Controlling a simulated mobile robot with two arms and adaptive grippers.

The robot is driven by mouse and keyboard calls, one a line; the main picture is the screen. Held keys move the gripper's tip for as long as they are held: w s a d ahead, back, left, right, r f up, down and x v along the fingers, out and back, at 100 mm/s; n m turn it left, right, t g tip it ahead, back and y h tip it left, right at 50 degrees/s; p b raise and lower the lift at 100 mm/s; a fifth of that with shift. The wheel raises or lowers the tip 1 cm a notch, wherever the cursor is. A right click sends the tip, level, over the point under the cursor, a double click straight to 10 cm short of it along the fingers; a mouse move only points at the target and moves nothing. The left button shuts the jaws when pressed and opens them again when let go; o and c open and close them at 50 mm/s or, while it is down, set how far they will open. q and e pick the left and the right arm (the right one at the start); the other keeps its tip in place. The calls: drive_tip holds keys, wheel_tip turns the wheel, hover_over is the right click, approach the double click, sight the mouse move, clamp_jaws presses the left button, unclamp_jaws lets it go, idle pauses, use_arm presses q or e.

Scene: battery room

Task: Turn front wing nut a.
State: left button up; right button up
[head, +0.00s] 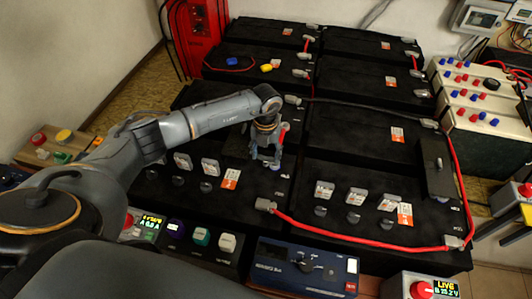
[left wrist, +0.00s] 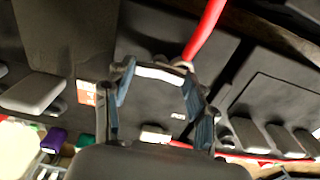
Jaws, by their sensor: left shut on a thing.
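My left gripper (head: 268,158) points down at the right side of the front left battery (head: 225,205) in the head view. Its fingers are closed on a small part there, which I take to be front wing nut a. The fingers hide most of that part. In the left wrist view my left gripper (left wrist: 160,92) shows its two blue-grey fingers, with a pale bar (left wrist: 160,73) between them. A thin red piece (head: 283,130) rises right beside the gripper, and in the left wrist view it runs up from the fingers. My right gripper is not in view.
A red cable (head: 340,236) crosses the front right battery (head: 330,175). Grey caps (head: 357,196) stand in a row on that battery. A blue box (head: 300,265) stands in front. A red cabinet (head: 195,35) is at the back left. A panel with coloured sockets (head: 480,90) is at right.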

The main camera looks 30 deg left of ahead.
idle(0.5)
use_arm(q)
drive_tip(key=o, duration=1.2)
drive_tip(key=shift+c, duration=0.2)
